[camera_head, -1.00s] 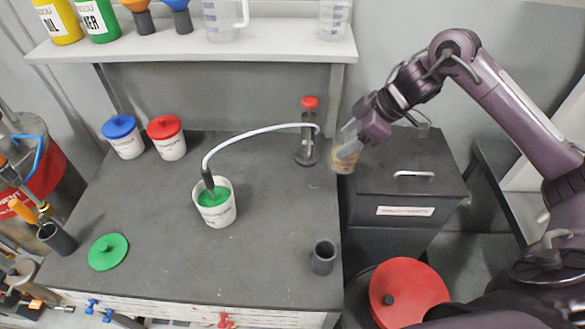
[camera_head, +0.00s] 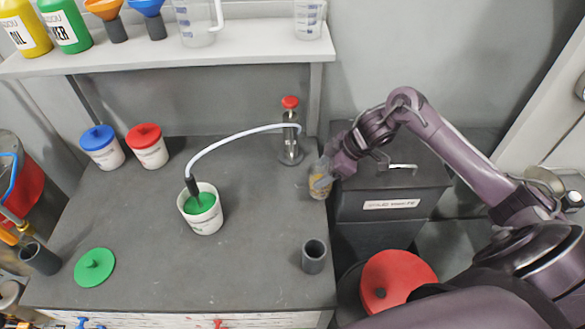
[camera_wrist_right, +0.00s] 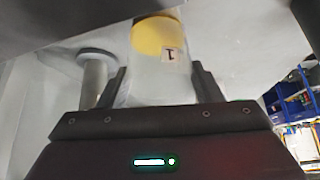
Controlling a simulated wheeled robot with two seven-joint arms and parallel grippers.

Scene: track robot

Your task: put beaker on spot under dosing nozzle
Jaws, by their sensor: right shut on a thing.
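My right gripper (camera_head: 326,176) is shut on the beaker (camera_head: 319,186), a clear vessel with yellowish contents and a small label. The beaker also shows between the fingers in the right wrist view (camera_wrist_right: 158,62). The gripper holds it near the right edge of the grey bench (camera_head: 240,270); I cannot tell whether it touches the bench. Just behind and left stands the dispenser (camera_head: 290,135) with a red knob. A white hose (camera_head: 235,136) runs from it to a dark end in a white pot of green stuff (camera_head: 204,220). The marked spot cannot be made out. My left gripper is not in view.
A small grey cup (camera_head: 314,257) stands at the bench's front right. A green lid (camera_head: 94,267) lies front left. Blue-lidded (camera_head: 103,150) and red-lidded (camera_head: 148,148) pots stand at the back left. A dark bin (camera_head: 390,195) is right of the bench. A shelf (camera_head: 240,45) is above.

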